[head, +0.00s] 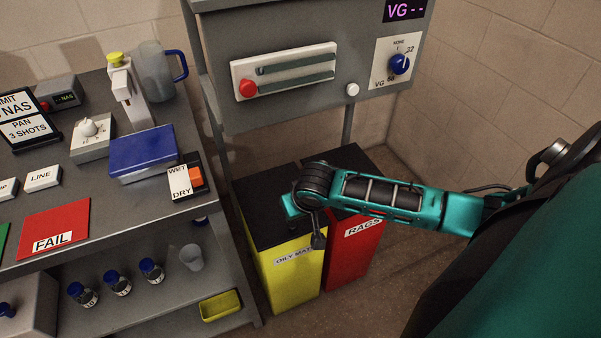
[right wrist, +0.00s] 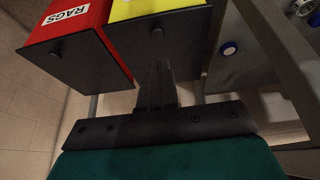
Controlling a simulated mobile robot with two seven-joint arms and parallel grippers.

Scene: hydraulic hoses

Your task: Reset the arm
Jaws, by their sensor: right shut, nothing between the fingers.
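My right arm comes in from the right in the head view, teal with dark joints. Its gripper (head: 318,238) hangs in front of the yellow bin and the red bin, near the gap between them. In the right wrist view the dark fingers (right wrist: 156,68) are together with nothing between them. My left gripper is in neither view.
The yellow bin (head: 290,276) and red "RAGS" bin (head: 354,258) stand on the floor beside the grey workbench (head: 120,225). The bench carries a jug (head: 153,72), blue box (head: 143,150) and red FAIL mat (head: 54,229). A grey machine (head: 300,115) stands behind the bins.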

